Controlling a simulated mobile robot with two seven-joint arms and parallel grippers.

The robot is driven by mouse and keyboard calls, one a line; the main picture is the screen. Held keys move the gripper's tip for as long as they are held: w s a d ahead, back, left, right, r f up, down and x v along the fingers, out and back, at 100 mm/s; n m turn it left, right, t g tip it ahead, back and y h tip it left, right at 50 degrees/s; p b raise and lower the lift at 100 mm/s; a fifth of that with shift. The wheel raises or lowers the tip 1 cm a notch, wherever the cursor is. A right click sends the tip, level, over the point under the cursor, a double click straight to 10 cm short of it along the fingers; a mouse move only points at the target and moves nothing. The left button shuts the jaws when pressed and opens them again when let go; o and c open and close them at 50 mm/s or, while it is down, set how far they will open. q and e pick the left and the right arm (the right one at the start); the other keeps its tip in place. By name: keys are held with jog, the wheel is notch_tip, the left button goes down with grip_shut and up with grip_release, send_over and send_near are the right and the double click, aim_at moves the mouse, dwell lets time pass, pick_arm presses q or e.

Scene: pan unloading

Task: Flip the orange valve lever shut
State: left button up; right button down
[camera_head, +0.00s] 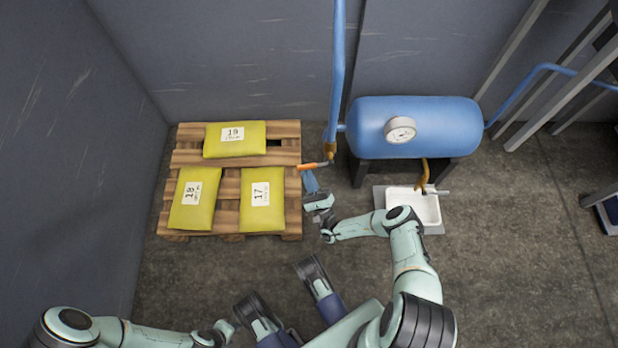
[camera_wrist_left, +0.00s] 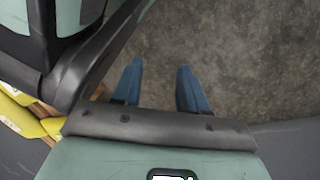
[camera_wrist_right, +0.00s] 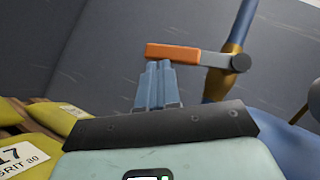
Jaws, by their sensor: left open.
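The orange valve lever (camera_head: 313,166) sticks out to the left from a brass valve (camera_head: 331,150) at the foot of a blue vertical pipe (camera_head: 337,70). In the right wrist view the lever (camera_wrist_right: 172,53) lies roughly level, crosswise to the pipe, with a grey arm to its pivot. My right gripper (camera_head: 310,180) is just on the near side of the lever. Its blue fingers (camera_wrist_right: 158,68) are together with nothing between them; their tips reach the lever's lower edge, contact unclear. My left gripper (camera_wrist_left: 157,68) is open and empty over the floor.
A wooden pallet (camera_head: 230,174) with several yellow sacks (camera_head: 235,139) stands left of the lever. Metal frames stand far right.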

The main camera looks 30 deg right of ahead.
pick_arm(q)
jog(key=shift+t, duration=0.7)
jog(key=shift+w+d+r+p, duration=0.1)
jog(key=shift+w+r+p, duration=0.3)
jog(key=shift+w+r, duration=0.4)
jog(key=shift+w+d+r+p, duration=0.1)
jog(key=shift+w+r+p, duration=0.35)
jog(key=shift+w, duration=0.55)
pick_arm(e)
jog(key=shift+w+a+r, duration=0.2)
jog(key=shift+a+r, duration=0.1)
jog(key=shift+r, duration=0.25)
jog(key=shift+w+a+r, duration=0.15)
jog(key=shift+a+r, duration=0.1)
jog(key=shift+r, duration=0.25)
pick_arm(q)
jog(key=shift+r, duration=0.1)
